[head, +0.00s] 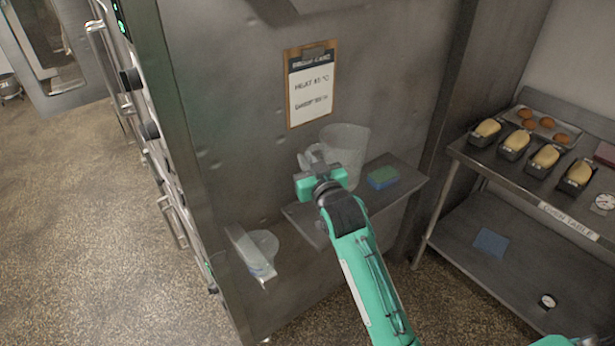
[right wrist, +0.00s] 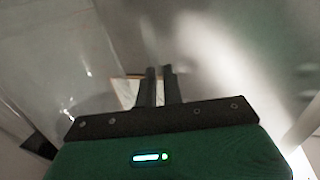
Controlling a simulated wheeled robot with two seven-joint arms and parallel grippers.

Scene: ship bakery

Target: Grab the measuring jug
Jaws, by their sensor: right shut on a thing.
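The clear measuring jug (head: 350,142) is upright at the small wall shelf (head: 405,190) in the head view, mostly see-through. Its lower part is partly hidden by my gripper, and I cannot tell whether it touches the shelf. My right gripper (head: 313,164) is at the jug's left side, by its handle, and is shut on the jug. In the right wrist view the two dark fingers (right wrist: 160,84) are close together, with the clear jug wall (right wrist: 60,65) filling the left side. The handle between the fingers is hard to make out. My left gripper is not in view.
A clipboard (head: 311,85) hangs above. A clear holder (head: 262,250) is on the wall at lower left. The oven table (head: 530,191) with loaf tins stands at right. Floor at left is open.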

